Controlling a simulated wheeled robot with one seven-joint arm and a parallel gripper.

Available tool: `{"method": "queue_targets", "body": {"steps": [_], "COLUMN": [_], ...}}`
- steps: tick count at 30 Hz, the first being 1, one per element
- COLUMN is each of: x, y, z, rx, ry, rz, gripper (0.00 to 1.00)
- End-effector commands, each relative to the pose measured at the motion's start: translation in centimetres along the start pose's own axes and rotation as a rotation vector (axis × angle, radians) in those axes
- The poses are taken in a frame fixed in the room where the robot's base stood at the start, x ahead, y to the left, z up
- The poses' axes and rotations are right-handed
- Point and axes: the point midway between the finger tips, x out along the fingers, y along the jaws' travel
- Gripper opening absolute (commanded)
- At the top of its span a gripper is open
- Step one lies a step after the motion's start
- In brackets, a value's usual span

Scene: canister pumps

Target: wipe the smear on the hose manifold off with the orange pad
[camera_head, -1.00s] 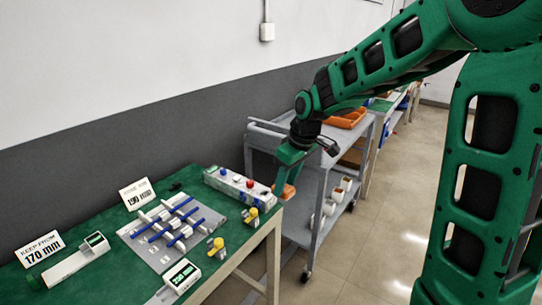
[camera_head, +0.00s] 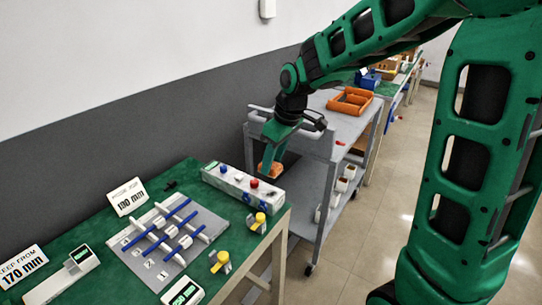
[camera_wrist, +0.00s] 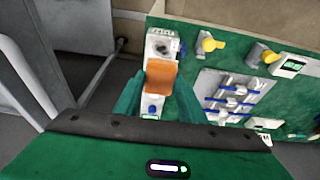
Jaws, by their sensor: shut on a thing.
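My gripper (camera_head: 271,154) is shut on the orange pad (camera_head: 268,170), which hangs below the fingertips. In the wrist view the pad (camera_wrist: 161,76) lies between the two green fingers. A long white box (camera_head: 232,184) with blue and red knobs lies along the right part of the green table; it looks like the hose manifold, but I cannot be sure. The pad appears close to the box's red-knob end; the gap is unclear. In the wrist view the pad hides the middle of the box. A dark patch (camera_wrist: 163,49) shows at its far end, possibly the smear.
A grey plate (camera_head: 200,245) with blue and white bars lies left of the box on the green table (camera_head: 95,228). Yellow fittings (camera_head: 258,222) stand near the front edge. A grey cart (camera_head: 312,140) with an orange tray (camera_head: 350,101) stands beyond.

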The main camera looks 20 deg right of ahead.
Motion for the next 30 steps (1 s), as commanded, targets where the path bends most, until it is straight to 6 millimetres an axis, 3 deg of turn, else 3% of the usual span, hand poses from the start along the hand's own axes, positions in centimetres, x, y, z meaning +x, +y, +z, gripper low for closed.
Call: {"method": "queue_targets", "body": {"steps": [15, 30], "x": [4.5, 5.2], "y": [0.6, 0.6], "z": [1.8, 2.0], "rx": [0.012, 0.011], "ry": [-0.002, 0.000], "rz": [0.002, 0.003], "gripper": [0.19, 0.19]}}
